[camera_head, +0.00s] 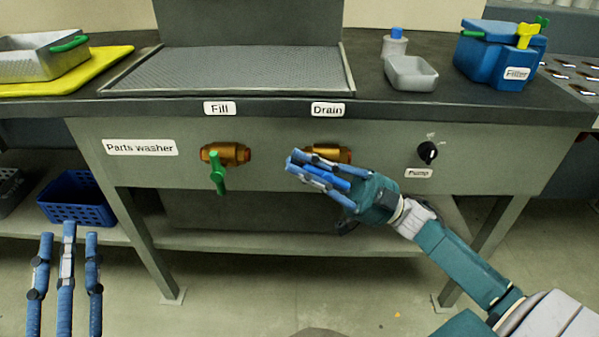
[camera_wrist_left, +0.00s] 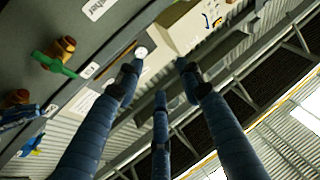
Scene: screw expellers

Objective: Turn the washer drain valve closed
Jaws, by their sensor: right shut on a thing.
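The drain valve (camera_head: 330,153) is a brass body on the parts washer front, below the Drain label (camera_head: 328,109). My left gripper (camera_head: 67,245) is open and empty at the lower left, apart from the washer.
A black pump knob (camera_head: 427,152) is right of the drain valve. On the counter stand a grey tray (camera_head: 411,74), a blue filter box (camera_head: 500,55) and a metal pan (camera_head: 42,58) on a yellow mat. A blue basket (camera_head: 75,200) sits on the shelf at left.

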